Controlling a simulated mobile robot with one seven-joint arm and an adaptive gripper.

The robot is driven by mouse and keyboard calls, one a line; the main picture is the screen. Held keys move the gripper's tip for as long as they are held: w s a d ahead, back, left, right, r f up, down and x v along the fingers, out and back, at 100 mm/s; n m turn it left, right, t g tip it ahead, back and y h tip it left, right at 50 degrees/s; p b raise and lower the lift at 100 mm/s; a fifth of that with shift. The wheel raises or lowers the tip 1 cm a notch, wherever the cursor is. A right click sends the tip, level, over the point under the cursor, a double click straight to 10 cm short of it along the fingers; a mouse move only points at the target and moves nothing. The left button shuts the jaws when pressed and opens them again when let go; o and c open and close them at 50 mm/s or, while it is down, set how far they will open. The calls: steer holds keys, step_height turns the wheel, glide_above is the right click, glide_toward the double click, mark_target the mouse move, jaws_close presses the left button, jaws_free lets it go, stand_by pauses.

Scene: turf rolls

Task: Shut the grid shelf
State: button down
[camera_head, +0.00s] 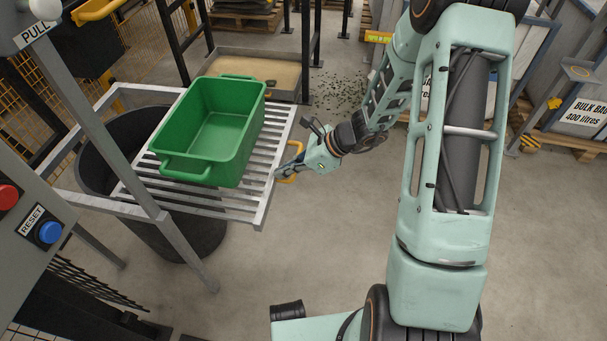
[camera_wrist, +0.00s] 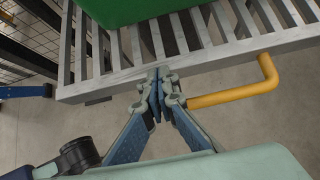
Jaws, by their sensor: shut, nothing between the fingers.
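The grid shelf (camera_head: 235,204) is a grey slatted shelf that sticks out from its frame over a black bin. A green tub (camera_head: 220,128) stands on it. A yellow handle (camera_head: 290,177) is fixed to the shelf's right edge; in the wrist view the yellow handle (camera_wrist: 240,94) is an angled bar on the right. My gripper (camera_head: 280,172) is at that outer edge, beside the handle. In the wrist view my gripper (camera_wrist: 157,80) is shut and empty, its tips close to the shelf's front bar (camera_wrist: 110,84). I cannot tell whether the tips touch the bar.
A black bin (camera_head: 120,150) stands under the shelf. A control panel with a red button (camera_head: 8,197) and a blue reset button (camera_head: 48,232) is at the left. A shallow tray (camera_head: 258,70) lies behind. The floor (camera_head: 265,265) in front is mostly clear.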

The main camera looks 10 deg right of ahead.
steer(key=w+a, duration=0.2)
steer(key=a, duration=0.6)
steer(key=w+a+p, duration=0.1)
steer(key=w+a, duration=0.2)
steer(key=a, duration=0.5)
steer(key=w+a, duration=0.3)
steer(key=a, duration=0.5)
steer(key=shift+a, duration=0.4)
